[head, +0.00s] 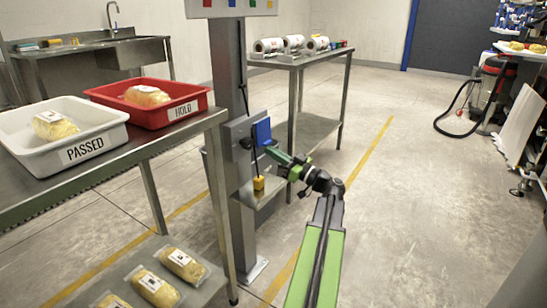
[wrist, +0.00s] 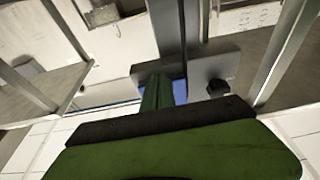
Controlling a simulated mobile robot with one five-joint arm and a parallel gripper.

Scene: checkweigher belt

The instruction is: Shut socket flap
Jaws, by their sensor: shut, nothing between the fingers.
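The blue socket flap (head: 263,131) is at the right side of a grey plate (head: 236,140) on the upright column. It looks raised, standing out from the plate, though its exact angle is hard to tell. My green gripper (head: 271,152) is shut and empty, its tip at the flap's lower edge. I cannot tell whether they touch. In the wrist view, the shut fingers (wrist: 158,92) point at the plate (wrist: 205,75), and a strip of the blue flap (wrist: 180,91) shows beside them. The socket face is hidden.
A black cord runs down the column (head: 228,70) to a yellow plug (head: 258,183) below the flap. A black knob (wrist: 218,88) is on the plate. A table with white PASSED (head: 88,152) and red HOLD (head: 182,111) trays stands left.

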